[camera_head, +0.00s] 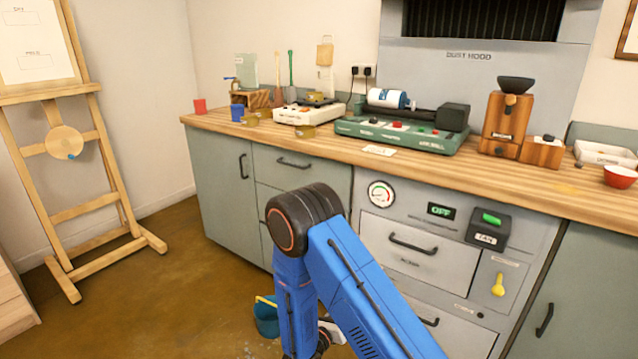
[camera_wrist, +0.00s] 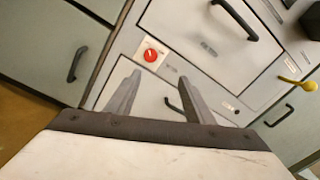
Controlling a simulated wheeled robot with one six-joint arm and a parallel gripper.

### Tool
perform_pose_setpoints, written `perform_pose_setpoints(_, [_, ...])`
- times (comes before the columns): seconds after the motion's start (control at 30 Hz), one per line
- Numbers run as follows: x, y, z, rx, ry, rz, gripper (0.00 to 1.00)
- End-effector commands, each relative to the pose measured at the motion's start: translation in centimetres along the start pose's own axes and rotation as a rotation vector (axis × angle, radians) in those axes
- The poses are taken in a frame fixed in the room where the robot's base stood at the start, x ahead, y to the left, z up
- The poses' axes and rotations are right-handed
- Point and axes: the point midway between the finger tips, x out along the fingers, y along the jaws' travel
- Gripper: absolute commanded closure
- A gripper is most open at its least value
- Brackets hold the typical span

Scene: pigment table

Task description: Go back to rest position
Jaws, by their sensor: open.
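My gripper (camera_wrist: 155,95) shows in the wrist view with its two dark fingers spread apart and nothing between them. It faces the grey cabinet front below the counter, where a drawer (camera_wrist: 150,107) and a red button on a white plate (camera_wrist: 151,55) show behind the fingers.
The wooden counter (camera_head: 385,162) carries a green ball mill (camera_head: 400,138), a scale (camera_head: 307,113), a wooden grinder (camera_head: 505,120) and a red bowl (camera_head: 621,177). A teal bucket (camera_head: 266,318) stands on the floor beside my arm. An easel (camera_head: 75,215) stands left; the floor between is clear.

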Motion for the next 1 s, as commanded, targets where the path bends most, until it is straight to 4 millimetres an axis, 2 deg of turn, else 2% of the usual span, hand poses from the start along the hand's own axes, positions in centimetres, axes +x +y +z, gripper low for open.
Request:
perform_pose_setpoints(0.2, [2.4, -6.4, 3.5, 0.143, 0.096, -0.153, 0.52])
perform_pose_setpoints(0.5, [4.0, -16.0, 6.6, 0.367, 0.242, -0.374, 0.52])
perform_pose_setpoints(0.77, [3.7, -23.8, 8.0, 0.578, 0.366, -0.554, 0.52])
perform_pose_setpoints(1.0, [2.3, -30.1, 8.6, 0.783, 0.477, -0.711, 0.52])
